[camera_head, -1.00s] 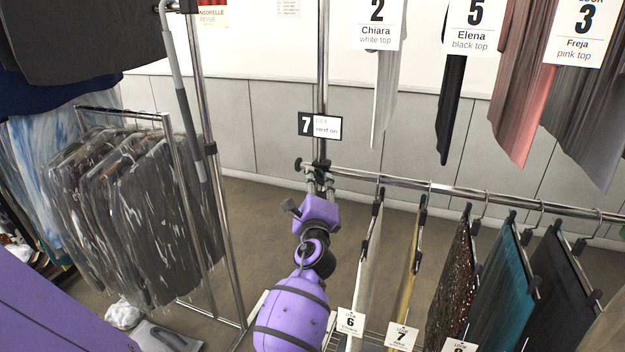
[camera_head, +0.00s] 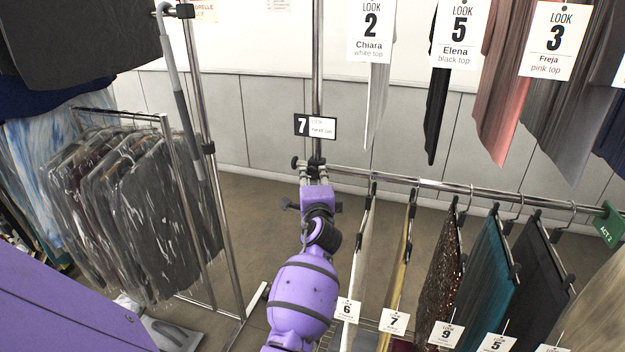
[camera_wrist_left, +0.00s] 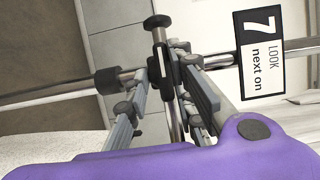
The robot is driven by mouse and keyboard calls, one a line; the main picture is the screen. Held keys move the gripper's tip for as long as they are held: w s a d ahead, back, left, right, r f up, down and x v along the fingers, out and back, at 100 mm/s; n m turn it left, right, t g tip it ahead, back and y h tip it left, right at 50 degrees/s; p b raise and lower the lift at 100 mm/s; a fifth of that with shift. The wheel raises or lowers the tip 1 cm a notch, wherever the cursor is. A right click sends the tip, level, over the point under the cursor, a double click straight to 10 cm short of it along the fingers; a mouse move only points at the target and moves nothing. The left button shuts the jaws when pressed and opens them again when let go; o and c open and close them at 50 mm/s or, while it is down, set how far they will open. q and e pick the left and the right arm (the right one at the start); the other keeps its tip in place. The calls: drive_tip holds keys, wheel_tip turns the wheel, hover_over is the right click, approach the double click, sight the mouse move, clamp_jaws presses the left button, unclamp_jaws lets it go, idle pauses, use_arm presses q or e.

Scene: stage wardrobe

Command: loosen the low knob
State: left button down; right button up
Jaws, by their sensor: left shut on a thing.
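The low knob is mostly hidden between my left gripper's fingers, at the black clamp (camera_head: 316,161) where the low rail meets the upright pole (camera_head: 318,60). My left gripper (camera_head: 317,178) reaches up to this clamp from the front and is shut on what appears to be the knob. In the left wrist view the gripper's two grey linked fingers (camera_wrist_left: 170,100) close in just in front of the clamp (camera_wrist_left: 164,66). A black-capped rail end (camera_wrist_left: 157,21) sticks out beyond it. My right gripper is not in view.
A "7 next on" sign (camera_head: 315,126) hangs on the pole just above the clamp. Clothes hang close on the right along the low rail (camera_head: 400,180), with tops above. A rack of covered garments (camera_head: 130,210) stands left. Floor between is mostly clear.

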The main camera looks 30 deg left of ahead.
use_arm(q)
drive_tip(key=shift+s+a, duration=0.1)
drive_tip(key=shift+a, duration=0.05)
drive_tip(key=c, duration=1.5)
unclamp_jaws()
drive_tip(key=v, duration=1.2)
